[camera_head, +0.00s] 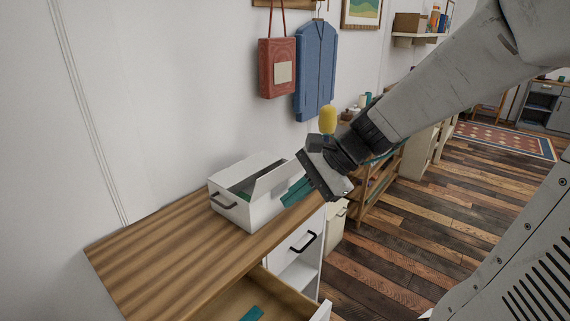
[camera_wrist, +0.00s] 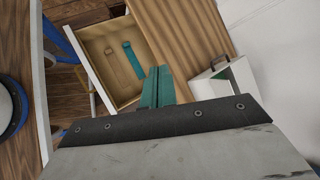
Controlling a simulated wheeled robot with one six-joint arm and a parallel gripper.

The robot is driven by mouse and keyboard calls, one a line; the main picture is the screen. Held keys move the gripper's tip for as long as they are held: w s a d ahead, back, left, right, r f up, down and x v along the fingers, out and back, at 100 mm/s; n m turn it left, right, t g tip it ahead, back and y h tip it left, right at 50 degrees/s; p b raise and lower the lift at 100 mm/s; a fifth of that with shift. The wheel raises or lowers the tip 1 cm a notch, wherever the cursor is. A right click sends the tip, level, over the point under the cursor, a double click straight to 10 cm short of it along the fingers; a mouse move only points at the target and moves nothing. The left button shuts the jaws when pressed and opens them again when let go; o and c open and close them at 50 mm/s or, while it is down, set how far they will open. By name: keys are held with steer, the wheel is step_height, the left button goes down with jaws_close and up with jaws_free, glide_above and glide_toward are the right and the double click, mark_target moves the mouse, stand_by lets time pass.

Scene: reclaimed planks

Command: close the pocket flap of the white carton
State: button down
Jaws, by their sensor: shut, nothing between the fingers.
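The white carton (camera_head: 242,213) stands on the wooden counter (camera_head: 165,254), with a dark handle on its front side. Its top is at least partly open, and a white flap (camera_head: 273,179) stands up slanted along its right side. My gripper (camera_head: 290,197) is just right of the carton, its teal fingers close to the flap; I cannot tell whether they touch it. In the wrist view the fingers (camera_wrist: 157,86) are shut together with nothing between them. Part of the carton (camera_wrist: 240,76) shows there at the right, with its handle. Something green shows inside the carton.
Below the counter a drawer (camera_wrist: 102,48) is pulled open, with a teal strip (camera_wrist: 134,60) inside. A white cabinet front (camera_head: 284,252) with a dark handle is beneath the carton. A red bag (camera_head: 278,68) and a blue garment (camera_head: 315,70) hang on the wall behind. The counter's left part is clear.

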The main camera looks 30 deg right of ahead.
steer(key=w+d+f+m+t+h, duration=0.25)
steer(key=w+d+m+t, duration=0.2)
steer(key=d+m, duration=0.4)
steer(key=w+d+f+m+t+h, duration=0.1)
steer(key=w+d+f+m+t, duration=0.2)
steer(key=w+d+m, duration=0.45)
glide_toward(288, 166)
steer(key=shift+y, duration=0.25)
steer(key=x, duration=0.2)
steer(key=f+x, duration=0.1)
steer(key=x, duration=0.2)
steer(key=shift+s+d, duration=0.1)
steer(key=shift+s, duration=0.1)
steer(key=shift+w+a+r, duration=0.15)
steer(key=shift+w+a, duration=0.05)
steer(key=shift+w, duration=0.3)
steer(key=shift+r+m, duration=0.1)
steer(key=shift+m, duration=0.2)
